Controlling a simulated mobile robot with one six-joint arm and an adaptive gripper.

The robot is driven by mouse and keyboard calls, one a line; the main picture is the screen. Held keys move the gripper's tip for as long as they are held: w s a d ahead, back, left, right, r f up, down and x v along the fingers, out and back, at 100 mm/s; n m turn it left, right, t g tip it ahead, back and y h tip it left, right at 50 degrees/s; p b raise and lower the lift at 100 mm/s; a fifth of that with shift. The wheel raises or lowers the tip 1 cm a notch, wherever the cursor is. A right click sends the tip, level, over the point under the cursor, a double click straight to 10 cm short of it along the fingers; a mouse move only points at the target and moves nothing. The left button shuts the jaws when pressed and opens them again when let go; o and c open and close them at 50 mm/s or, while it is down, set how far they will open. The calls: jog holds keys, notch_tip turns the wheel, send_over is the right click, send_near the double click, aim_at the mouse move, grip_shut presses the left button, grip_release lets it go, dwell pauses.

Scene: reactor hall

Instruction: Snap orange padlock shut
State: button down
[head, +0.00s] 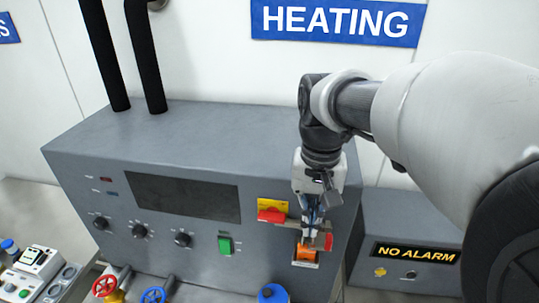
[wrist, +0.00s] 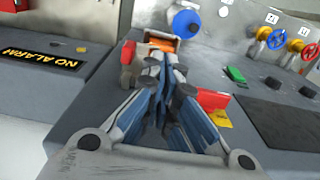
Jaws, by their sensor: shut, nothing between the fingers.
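The orange padlock (head: 306,254) hangs at the lower right of the grey cabinet's front, below a metal bar with red ends. In the wrist view the padlock (wrist: 160,40) shows just beyond my fingertips, partly hidden by them. My gripper (head: 312,222) is shut and empty, with its fingers pointing down at the padlock from above. It also shows in the wrist view (wrist: 158,68). The fingers cover the shackle, so I cannot tell whether it is open or whether they touch the padlock.
The bar's red left end (head: 272,215) sits before a yellow plate (head: 272,204). A green switch (head: 226,245) and black knobs are to the left. A blue round-topped object (head: 272,293) stands low in front. A "NO ALARM" box (head: 416,253) is at the right.

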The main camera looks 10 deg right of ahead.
aim_at(308, 246)
jog(key=shift+f+b, duration=1.9)
jog(key=shift+f, duration=0.9)
jog(key=shift+s+f, duration=0.25)
jog(key=shift+f, duration=0.15)
dwell(0.4)
jog(key=shift+w+r+p, duration=0.25)
jog(key=shift+r+p, duration=0.65)
jog(key=shift+r, duration=0.3)
jog(key=shift+s+r+p, duration=0.1)
jog(key=shift+r+p, duration=0.5)
jog(key=shift+r, duration=0.15)
notch_tip(308, 246, up, 2)
jog(key=shift+p, duration=0.9)
jog(key=shift+r, duration=0.25)
